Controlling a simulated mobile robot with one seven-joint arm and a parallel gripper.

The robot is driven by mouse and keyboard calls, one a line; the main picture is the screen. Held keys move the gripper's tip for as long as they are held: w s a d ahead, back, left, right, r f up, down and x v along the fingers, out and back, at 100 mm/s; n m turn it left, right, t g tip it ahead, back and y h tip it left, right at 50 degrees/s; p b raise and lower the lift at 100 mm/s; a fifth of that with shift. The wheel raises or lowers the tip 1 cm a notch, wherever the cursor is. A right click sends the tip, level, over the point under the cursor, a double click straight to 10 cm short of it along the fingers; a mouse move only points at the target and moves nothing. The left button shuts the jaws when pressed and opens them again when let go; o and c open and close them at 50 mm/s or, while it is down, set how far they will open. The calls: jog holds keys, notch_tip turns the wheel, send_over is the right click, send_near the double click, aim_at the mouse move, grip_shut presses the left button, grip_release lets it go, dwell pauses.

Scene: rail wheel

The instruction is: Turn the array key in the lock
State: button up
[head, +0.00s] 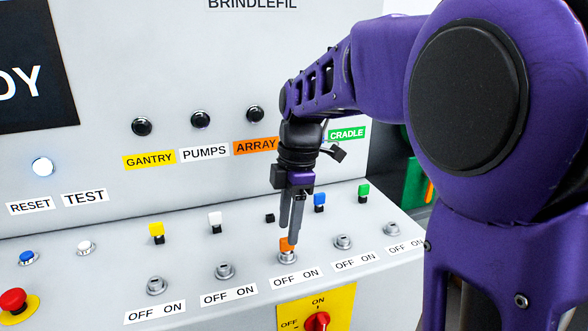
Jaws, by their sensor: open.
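The orange array key (286,245) stands upright in the third lock (287,258) of the row on the sloped panel, above an OFF ON label (297,277). Only its orange head shows, partly hidden by a finger. My gripper (291,233) points down from above with its fingers open, their tips at the key head. I cannot tell whether a finger touches it. The orange ARRAY label (256,146) is on the upright panel behind, with a dark lamp (255,114) above it.
Yellow (157,231), white (215,220), blue (319,200) and green (363,191) keys stand in holders behind the locks. The other locks look empty. A red rotary switch (317,322) on a yellow plate and a red button (13,300) are in front.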

notch_tip(320, 180, up, 14)
jog(key=d+p, duration=0.1)
jog(key=p, duration=0.1)
jog(key=shift+w+d+f+p, duration=0.2)
jog(key=shift+w+d+p, duration=0.1)
jog(key=shift+p, duration=0.1)
